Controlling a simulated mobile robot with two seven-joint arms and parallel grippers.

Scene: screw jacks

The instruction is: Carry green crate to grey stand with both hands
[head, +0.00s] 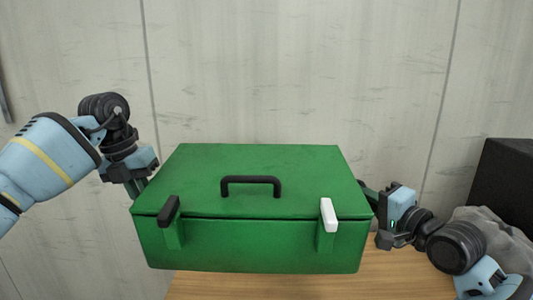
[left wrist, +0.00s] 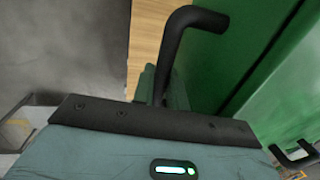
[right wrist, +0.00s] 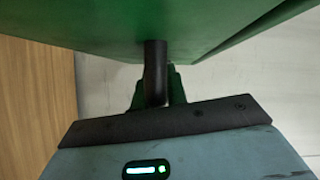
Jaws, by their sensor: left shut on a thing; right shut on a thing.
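The green crate (head: 250,248) is in the middle of the head view, roughly level, with its lid closed. It has a black top handle, one black latch and one white latch. My left gripper (head: 138,186) is shut on the black side handle (left wrist: 178,50) at the crate's left end. My right gripper (head: 372,197) is shut on the other side handle (right wrist: 155,72) at the right end. The crate hangs over the wooden table's left edge; whether its underside touches the table cannot be told. I cannot pick out the grey stand for certain.
The wooden table top (head: 300,287) shows bare below the crate. A black box-like object (head: 503,185) stands at the far right, with a rumpled grey thing (head: 487,228) in front of it. A pale panelled wall (head: 300,70) is behind.

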